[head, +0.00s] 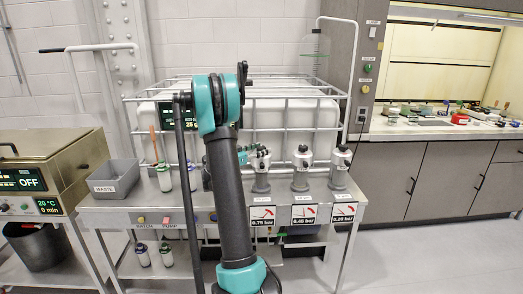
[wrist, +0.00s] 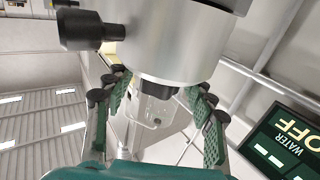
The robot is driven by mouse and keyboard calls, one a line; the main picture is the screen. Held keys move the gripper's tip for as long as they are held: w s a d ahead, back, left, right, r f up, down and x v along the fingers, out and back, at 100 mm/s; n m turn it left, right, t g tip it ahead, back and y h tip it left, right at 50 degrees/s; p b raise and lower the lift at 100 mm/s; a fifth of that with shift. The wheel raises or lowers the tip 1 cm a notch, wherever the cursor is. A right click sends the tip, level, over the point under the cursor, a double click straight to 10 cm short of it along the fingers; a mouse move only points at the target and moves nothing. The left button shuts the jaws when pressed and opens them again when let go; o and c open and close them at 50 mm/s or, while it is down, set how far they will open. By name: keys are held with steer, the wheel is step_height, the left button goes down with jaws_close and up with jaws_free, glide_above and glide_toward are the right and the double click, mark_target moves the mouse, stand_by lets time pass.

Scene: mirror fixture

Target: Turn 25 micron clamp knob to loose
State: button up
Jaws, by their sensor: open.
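Three grey and silver filter housings stand in a row on the bench in the head view: a left one (head: 261,180), a middle one (head: 301,172) and a right one (head: 340,168). I cannot read a micron marking on any. My gripper (head: 258,158) is at the left one, partly hidden by my arm. In the wrist view my gripper (wrist: 158,100) is open, its green-padded fingers spread on either side of a dark fitting (wrist: 158,86) and a clear bowl (wrist: 152,110). A silver body (wrist: 165,45) lies beyond, with a black side knob (wrist: 82,28). I see no contact.
Pressure signs hang on the bench front, the left reading 0.75 bar (head: 262,216). A grey waste bin (head: 113,180) and a bottle (head: 164,178) stand at left. A caged white tank (head: 290,115) is behind. A display reading OFF (wrist: 285,140) shows in the wrist view.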

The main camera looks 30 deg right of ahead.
steer(key=shift+d, duration=0.35)
steer(key=shift+c, duration=0.5)
steer(key=c, duration=1.1)
